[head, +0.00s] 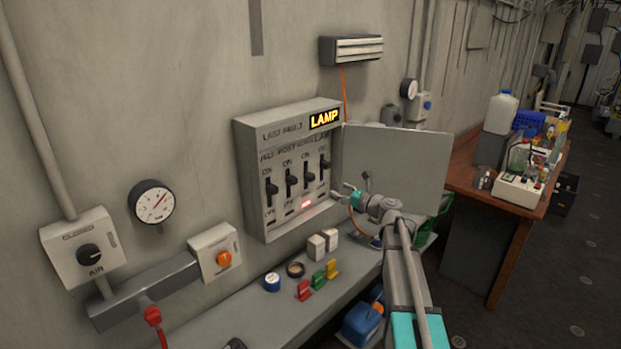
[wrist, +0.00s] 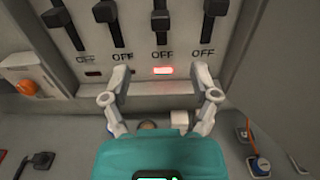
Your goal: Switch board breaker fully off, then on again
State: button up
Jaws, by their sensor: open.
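The grey breaker panel (head: 240,165) hangs on the wall with its door (head: 395,170) swung open to the right. Its amber display reads LAMP. Several black levers stand in a row between ON and OFF marks; the names above them are too small to read. In the wrist view the third lever (wrist: 160,20) sits slightly lower than its neighbours, above its OFF mark. A red light (wrist: 163,70) glows below it. My gripper (wrist: 161,76) is open and empty, its fingertips apart, below the levers and either side of the red light. It also shows by the panel's lower right (head: 350,196).
A shelf (head: 225,325) below the panel holds white blocks (head: 322,243), a blue tape roll (head: 272,282) and coloured clips (head: 318,279). An orange-button box (head: 215,252) is left of the panel. A cluttered wooden workbench (head: 465,165) stands right, beyond the door.

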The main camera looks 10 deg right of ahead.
aim_at(313, 178)
jog(key=x, duration=1.3)
jog(key=shift+w+a, duration=0.25)
jog(key=shift+c, duration=0.2)
grip_shut()
